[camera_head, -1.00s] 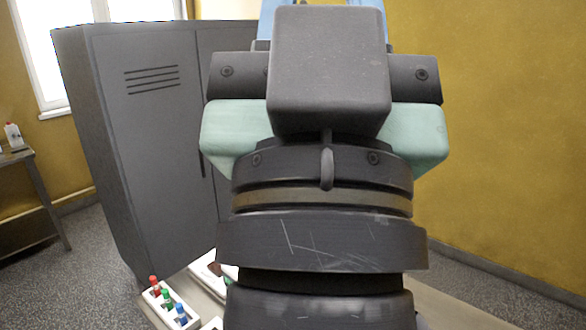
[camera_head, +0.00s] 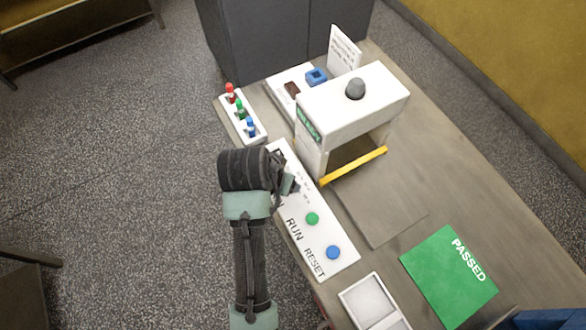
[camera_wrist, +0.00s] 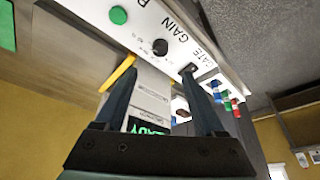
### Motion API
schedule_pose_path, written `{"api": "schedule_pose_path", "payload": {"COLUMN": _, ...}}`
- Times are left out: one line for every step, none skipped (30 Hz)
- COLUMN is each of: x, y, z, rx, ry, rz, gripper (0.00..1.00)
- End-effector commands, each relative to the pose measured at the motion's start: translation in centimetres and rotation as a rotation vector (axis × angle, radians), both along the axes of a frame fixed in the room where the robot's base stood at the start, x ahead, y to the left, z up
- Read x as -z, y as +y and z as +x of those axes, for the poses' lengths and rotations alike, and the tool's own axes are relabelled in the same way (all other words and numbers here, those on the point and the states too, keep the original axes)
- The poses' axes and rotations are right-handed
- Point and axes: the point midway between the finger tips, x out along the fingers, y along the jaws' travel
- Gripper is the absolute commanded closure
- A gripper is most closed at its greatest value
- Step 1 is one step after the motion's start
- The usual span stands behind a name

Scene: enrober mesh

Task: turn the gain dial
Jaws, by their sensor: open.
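The gain dial (camera_wrist: 160,47) is a small black round knob beside the word GAIN on a white control panel (camera_wrist: 183,30). The panel also shows in the head view (camera_head: 335,262), where my arm hides the dial. My gripper (camera_wrist: 159,72) is open and empty. Its two dark fingers stand apart, one on each side of the dial in the wrist view, and the dial appears just past the tips. I cannot tell how far off it is. In the head view my gripper (camera_head: 288,185) is mostly hidden behind my wrist, over the panel's far end.
A green RUN button (camera_head: 312,218) and a blue RESET button (camera_head: 333,252) sit on the panel. A white machine (camera_head: 340,115) with a yellow bar (camera_head: 354,166) stands beside it. A rack (camera_head: 236,120) of coloured pegs lies beyond. A green PASSED mat (camera_head: 440,285) is at right.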

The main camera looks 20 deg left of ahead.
Motion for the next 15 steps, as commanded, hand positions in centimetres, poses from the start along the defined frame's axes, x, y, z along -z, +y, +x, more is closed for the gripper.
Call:
{"api": "schedule_pose_path", "payload": {"x": 0.4, "y": 0.0, "z": 0.2, "rx": 0.0, "ry": 0.001, "rz": -0.001, "gripper": 0.29}}
{"api": "schedule_pose_path", "payload": {"x": 0.7, "y": 0.0, "z": 0.3, "rx": 0.0, "ry": 0.001, "rz": -0.001, "gripper": 0.29}}
{"api": "schedule_pose_path", "payload": {"x": 1.2, "y": 0.0, "z": 0.5, "rx": 0.0, "ry": 0.0, "rz": 0.0, "gripper": 0.29}}
{"api": "schedule_pose_path", "payload": {"x": 1.7, "y": -0.1, "z": 0.7, "rx": 0.0, "ry": 0.001, "rz": -0.001, "gripper": 0.29}}
{"api": "schedule_pose_path", "payload": {"x": 2.1, "y": -0.1, "z": 0.9, "rx": 0.0, "ry": 0.0, "rz": 0.0, "gripper": 0.29}}
{"api": "schedule_pose_path", "payload": {"x": 2.7, "y": 0.0, "z": 1.2, "rx": 0.0, "ry": 0.0, "rz": 0.0, "gripper": 0.29}}
{"api": "schedule_pose_path", "payload": {"x": 3.2, "y": -0.1, "z": 1.4, "rx": 0.0, "ry": 0.0, "rz": -0.001, "gripper": 0.29}}
{"api": "schedule_pose_path", "payload": {"x": 3.7, "y": -0.1, "z": 1.6, "rx": 0.0, "ry": -0.001, "rz": 0.0, "gripper": 0.29}}
{"api": "schedule_pose_path", "payload": {"x": 4.4, "y": -0.1, "z": 1.9, "rx": 0.0, "ry": -0.001, "rz": 0.0, "gripper": 0.29}}
{"api": "schedule_pose_path", "payload": {"x": 4.8, "y": -0.1, "z": 2.1, "rx": 0.001, "ry": -0.002, "rz": 0.0, "gripper": 0.29}}
{"api": "schedule_pose_path", "payload": {"x": 5.3, "y": -0.1, "z": 2.4, "rx": 0.001, "ry": -0.003, "rz": 0.001, "gripper": 0.29}}
{"api": "schedule_pose_path", "payload": {"x": 5.9, "y": -0.1, "z": 2.6, "rx": 0.001, "ry": -0.003, "rz": 0.001, "gripper": 0.29}}
{"api": "schedule_pose_path", "payload": {"x": 6.4, "y": -0.1, "z": 2.8, "rx": 0.001, "ry": -0.002, "rz": 0.001, "gripper": 0.29}}
{"api": "schedule_pose_path", "payload": {"x": 6.9, "y": -0.1, "z": 3.0, "rx": 0.001, "ry": -0.003, "rz": 0.002, "gripper": 0.29}}
{"api": "schedule_pose_path", "payload": {"x": 7.5, "y": -0.1, "z": 3.3, "rx": 0.001, "ry": -0.003, "rz": 0.002, "gripper": 0.29}}
